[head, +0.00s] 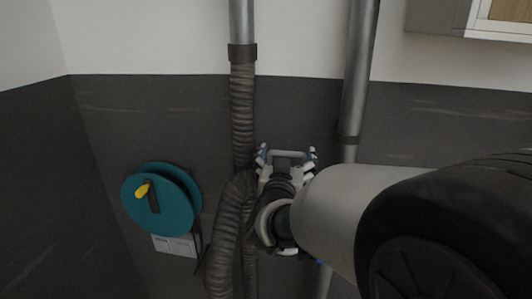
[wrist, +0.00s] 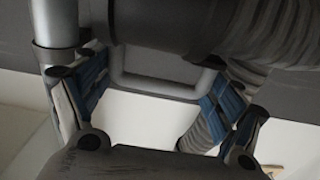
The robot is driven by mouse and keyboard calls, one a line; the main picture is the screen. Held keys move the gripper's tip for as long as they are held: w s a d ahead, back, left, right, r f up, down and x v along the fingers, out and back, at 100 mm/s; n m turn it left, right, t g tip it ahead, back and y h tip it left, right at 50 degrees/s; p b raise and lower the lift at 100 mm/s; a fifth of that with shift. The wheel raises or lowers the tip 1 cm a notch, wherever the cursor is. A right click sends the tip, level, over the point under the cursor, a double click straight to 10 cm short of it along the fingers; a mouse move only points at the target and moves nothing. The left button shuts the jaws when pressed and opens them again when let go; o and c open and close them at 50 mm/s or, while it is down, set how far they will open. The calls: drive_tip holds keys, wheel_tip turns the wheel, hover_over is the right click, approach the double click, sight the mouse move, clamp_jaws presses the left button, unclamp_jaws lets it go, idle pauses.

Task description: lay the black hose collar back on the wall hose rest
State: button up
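In the wrist view a smooth black hose collar (wrist: 160,22) lies across the top, with ribbed hose (wrist: 280,32) running right from it. I cannot tell whether the collar rests on the bar.
The ribbed hose (head: 242,110) hangs from the left pipe (head: 241,20) and bends beside my gripper. A second grey pipe (head: 358,80) runs down at the right. A teal reel (head: 160,203) is on the wall at left. A cabinet (head: 465,18) is at upper right.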

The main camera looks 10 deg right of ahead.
drive_tip(key=shift+o, duration=1.4)
drive_tip(key=shift+s, duration=0.1)
drive_tip(key=v, duration=1.2)
